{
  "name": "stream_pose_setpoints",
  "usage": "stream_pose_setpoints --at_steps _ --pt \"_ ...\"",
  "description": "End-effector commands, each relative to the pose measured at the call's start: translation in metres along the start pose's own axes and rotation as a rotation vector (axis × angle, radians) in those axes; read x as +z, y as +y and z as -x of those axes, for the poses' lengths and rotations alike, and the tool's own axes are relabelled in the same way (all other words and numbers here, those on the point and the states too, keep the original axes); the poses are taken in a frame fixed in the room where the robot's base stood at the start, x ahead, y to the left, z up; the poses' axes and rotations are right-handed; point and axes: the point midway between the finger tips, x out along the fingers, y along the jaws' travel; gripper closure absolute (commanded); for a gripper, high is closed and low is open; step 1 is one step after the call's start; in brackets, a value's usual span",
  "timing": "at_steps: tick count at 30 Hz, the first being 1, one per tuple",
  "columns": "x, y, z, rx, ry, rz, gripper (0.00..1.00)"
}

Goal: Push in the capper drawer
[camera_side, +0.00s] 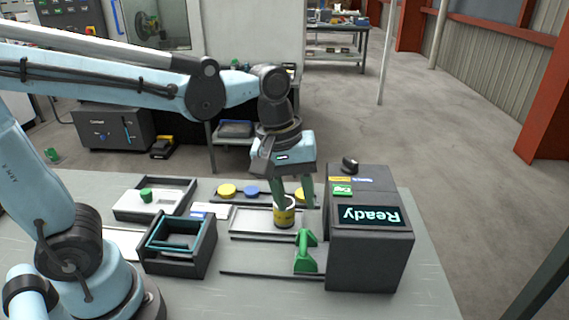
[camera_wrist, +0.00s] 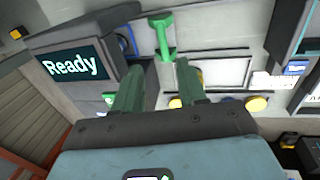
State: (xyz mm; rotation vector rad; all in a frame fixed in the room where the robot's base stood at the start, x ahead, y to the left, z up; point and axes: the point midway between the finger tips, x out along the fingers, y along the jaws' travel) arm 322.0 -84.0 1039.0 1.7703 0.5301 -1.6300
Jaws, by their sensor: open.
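The capper is a dark grey box (camera_side: 370,255) with a "Ready" screen (camera_side: 368,215); the screen also shows in the wrist view (camera_wrist: 72,66). A pale framed tray (camera_side: 250,222), which looks like the drawer, lies outside its left side. A green handle (camera_side: 305,252) stands near the capper's left face and in the wrist view (camera_wrist: 163,36). A white jar with a yellow band (camera_side: 284,213) stands by the tray, overlapped by a finger. My gripper (camera_side: 293,204) is open, fingers down, above the tray beside the capper. Its green fingers are apart in the wrist view (camera_wrist: 158,68), with nothing visible between them.
Dark rails (camera_side: 270,275) run left from the capper. Yellow and blue discs (camera_side: 251,190) lie behind the tray. A dark bin with a teal rim (camera_side: 180,245) and a tray with a green piece (camera_side: 155,200) stand at left. A black knob (camera_side: 350,164) tops the capper.

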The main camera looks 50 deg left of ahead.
Motion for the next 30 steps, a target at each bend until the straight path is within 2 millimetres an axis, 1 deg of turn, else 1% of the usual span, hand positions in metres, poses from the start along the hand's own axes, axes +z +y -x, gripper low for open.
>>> stream_pose_setpoints --at_steps 3,7,20,23,25,30 --pt "0.0 0.0 0.012 0.0 0.0 0.001 0.59" --pt "0.0 0.0 0.019 0.0 0.0 0.001 0.59" --pt "-0.001 -0.001 0.021 0.004 0.005 -0.008 0.59" --pt "-0.004 -0.008 0.021 0.025 0.036 -0.064 0.59" --pt "-0.008 -0.018 0.021 0.051 0.081 -0.145 0.59" --pt "-0.021 -0.048 0.016 0.098 0.253 -0.421 0.59"
